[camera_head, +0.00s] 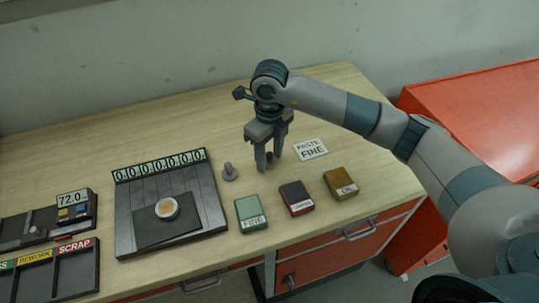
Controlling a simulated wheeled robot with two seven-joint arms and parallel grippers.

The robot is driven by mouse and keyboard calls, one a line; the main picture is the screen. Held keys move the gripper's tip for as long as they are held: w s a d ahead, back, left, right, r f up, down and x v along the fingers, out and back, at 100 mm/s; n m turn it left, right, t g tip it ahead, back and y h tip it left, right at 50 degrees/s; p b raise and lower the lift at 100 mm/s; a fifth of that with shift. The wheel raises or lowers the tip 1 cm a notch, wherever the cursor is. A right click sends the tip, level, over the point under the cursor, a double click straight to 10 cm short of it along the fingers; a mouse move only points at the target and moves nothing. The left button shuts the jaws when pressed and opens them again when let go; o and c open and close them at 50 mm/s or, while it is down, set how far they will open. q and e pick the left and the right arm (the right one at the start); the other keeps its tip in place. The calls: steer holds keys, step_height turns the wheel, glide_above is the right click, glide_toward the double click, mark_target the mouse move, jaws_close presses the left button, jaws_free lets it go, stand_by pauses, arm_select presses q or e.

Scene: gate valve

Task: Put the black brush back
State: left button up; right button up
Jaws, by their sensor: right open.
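My right gripper (269,160) points down over the table's middle, its two fingers apart. A small dark thing shows at or behind its fingertips; I cannot tell whether it is the black brush or whether the fingers touch it. No brush can be made out clearly elsewhere. A small grey knob-like piece (229,172) stands left of the gripper. A white card reading "PASTE FINE" (311,149) lies to its right. My left gripper is out of view.
In front of the gripper sit a green block (250,214), a dark-topped red block (296,197) and a mustard block (341,183). At left are a grey board with a counter (205,200), a 72.0 display (72,197) and labelled bins (75,270). The table's back is clear.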

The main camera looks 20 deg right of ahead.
mark_target(270, 153)
steer(key=shift+r, duration=0.15)
steer(key=shift+r, duration=0.1)
step_height(270, 153, up, 10)
steer(key=b, duration=0.4)
steer(key=shift+r, duration=0.85)
